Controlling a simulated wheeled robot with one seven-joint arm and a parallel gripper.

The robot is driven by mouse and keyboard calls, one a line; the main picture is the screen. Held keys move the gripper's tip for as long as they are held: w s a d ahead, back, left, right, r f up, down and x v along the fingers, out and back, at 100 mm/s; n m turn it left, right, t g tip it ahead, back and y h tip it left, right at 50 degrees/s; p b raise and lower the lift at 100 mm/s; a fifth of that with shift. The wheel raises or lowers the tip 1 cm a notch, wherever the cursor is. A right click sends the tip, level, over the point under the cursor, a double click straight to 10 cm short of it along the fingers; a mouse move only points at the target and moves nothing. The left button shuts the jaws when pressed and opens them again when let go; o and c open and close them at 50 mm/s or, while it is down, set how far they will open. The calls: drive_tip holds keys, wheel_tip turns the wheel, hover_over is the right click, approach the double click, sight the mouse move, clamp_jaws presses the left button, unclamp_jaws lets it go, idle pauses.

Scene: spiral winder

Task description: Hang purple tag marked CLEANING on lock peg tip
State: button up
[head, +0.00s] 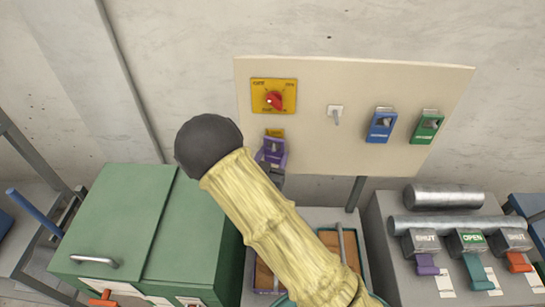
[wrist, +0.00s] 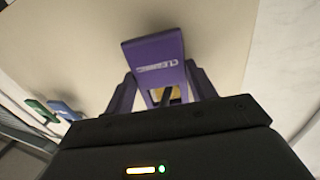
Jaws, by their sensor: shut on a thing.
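The purple tag (head: 271,152) is at the lower left of the cream panel, below the red rotary switch (head: 274,100) on its yellow plate. In the wrist view the tag (wrist: 154,58) shows white lettering that reads CLEANING, and it looks tilted. My gripper (wrist: 162,95) is shut on the tag, with purple parts at either side of it. A small yellow piece (head: 275,133) shows just above the tag in the head view. A dark bar shows near the tag's lower edge in the wrist view. I cannot tell whether the tag touches a peg; my arm hides part of this area.
A bare peg (head: 336,113) stands mid-panel. A blue tag (head: 380,126) and a green tag (head: 427,128) hang to its right. A green cabinet (head: 130,225) stands at left. Grey equipment with labelled blocks (head: 425,241) stands at right. A tray (head: 345,240) lies below.

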drive_tip(key=o, duration=1.1)
drive_tip(key=shift+c, duration=0.2)
drive_tip(key=shift+s+a+f+b, duration=0.15)
drive_tip(key=shift+s+b, duration=0.15)
drive_tip(key=shift+s, duration=0.2)
drive_tip(key=b+v, duration=0.6)
drive_tip(key=v, duration=1)
drive_tip(key=shift+s, duration=0.2)
